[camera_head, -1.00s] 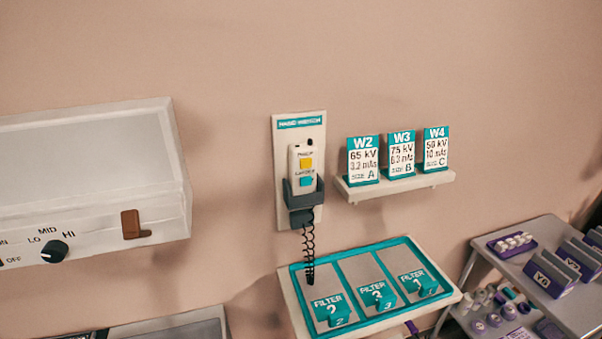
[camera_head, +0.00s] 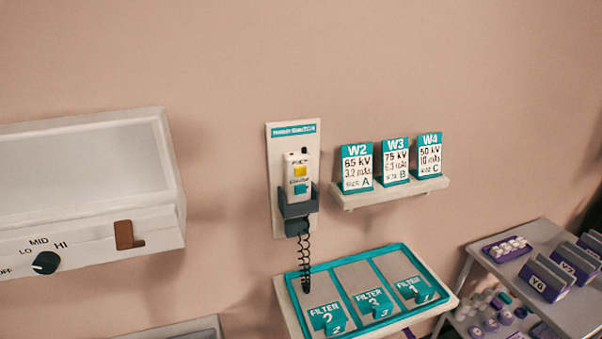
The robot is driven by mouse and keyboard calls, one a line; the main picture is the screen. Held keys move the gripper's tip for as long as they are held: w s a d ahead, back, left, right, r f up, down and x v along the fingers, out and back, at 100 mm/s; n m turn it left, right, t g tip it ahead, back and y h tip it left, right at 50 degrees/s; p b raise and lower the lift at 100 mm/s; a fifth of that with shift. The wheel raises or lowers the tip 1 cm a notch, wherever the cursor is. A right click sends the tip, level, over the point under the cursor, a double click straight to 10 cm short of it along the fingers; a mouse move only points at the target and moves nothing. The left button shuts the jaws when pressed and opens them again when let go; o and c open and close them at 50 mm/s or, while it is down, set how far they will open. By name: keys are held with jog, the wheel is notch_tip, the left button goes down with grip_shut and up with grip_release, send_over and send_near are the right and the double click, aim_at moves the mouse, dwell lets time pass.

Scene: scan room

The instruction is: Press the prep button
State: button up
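A white hand switch (camera_head: 297,176) sits upright in a dark holder (camera_head: 299,204) on a pale wall plate (camera_head: 278,172). It has a yellow button (camera_head: 300,171) above a teal button (camera_head: 301,188). The small lettering by the buttons is too blurred to read surely, so I cannot tell from it which one is the prep button. A dark coiled cord (camera_head: 305,264) hangs below the holder. My gripper is not in view.
A shelf (camera_head: 392,195) with cards W2, W3 and W4 is right of the switch. A teal-rimmed filter tray (camera_head: 352,260) is below. A white box (camera_head: 85,190) with a dial and brown lever is left. A grey cart (camera_head: 575,310) stands right.

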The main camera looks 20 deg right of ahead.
grip_shut()
dwell(1.1)
